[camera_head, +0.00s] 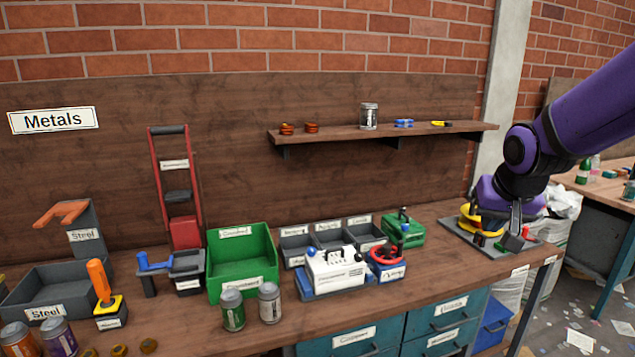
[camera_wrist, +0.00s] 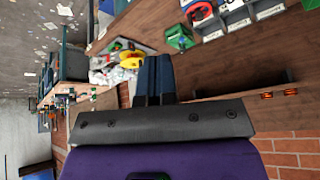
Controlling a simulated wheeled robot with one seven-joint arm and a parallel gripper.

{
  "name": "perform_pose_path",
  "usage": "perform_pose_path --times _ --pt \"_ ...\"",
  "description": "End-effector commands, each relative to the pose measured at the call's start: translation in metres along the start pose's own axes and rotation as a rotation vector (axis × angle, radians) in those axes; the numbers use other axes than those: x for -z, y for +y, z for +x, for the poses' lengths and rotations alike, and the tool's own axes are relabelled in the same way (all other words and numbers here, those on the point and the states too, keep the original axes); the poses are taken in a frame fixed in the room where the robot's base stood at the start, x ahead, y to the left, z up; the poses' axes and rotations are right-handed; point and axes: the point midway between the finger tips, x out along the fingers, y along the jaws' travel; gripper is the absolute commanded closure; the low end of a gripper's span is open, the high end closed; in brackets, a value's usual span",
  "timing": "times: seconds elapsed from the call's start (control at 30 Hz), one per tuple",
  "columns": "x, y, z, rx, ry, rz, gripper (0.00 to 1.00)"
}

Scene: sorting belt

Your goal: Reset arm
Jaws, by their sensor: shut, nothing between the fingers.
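My purple arm (camera_head: 590,115) reaches in from the right in the head view. My gripper (camera_head: 514,228) shows at its end, over the right end of the workbench, overlapping a grey tray (camera_head: 488,250) with yellow, red and green items. In the wrist view my gripper (camera_wrist: 153,62) has its two dark fingers together with nothing between them. The tray's yellow item (camera_wrist: 130,60) shows just left of the fingertips there. Whether the fingers touch anything on the tray cannot be told from the head view.
A green crate (camera_head: 242,262), a white switch box (camera_head: 335,270) and a small green box (camera_head: 403,232) stand on the workbench (camera_head: 440,275). A shelf (camera_head: 340,134) with a jar (camera_head: 369,116) hangs behind. Another table is at the right.

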Motion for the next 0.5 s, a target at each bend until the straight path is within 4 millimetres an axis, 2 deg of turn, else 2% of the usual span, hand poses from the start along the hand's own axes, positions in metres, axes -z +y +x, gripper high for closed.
perform_pose_path --times 0.03,0.2,0.5 --pt "-0.007 0.001 -0.017 -0.001 0.006 -0.012 1.00" --pt "-0.037 0.005 -0.065 -0.004 0.000 -0.060 1.00" --pt "-0.103 0.017 -0.132 0.020 -0.017 -0.142 1.00"
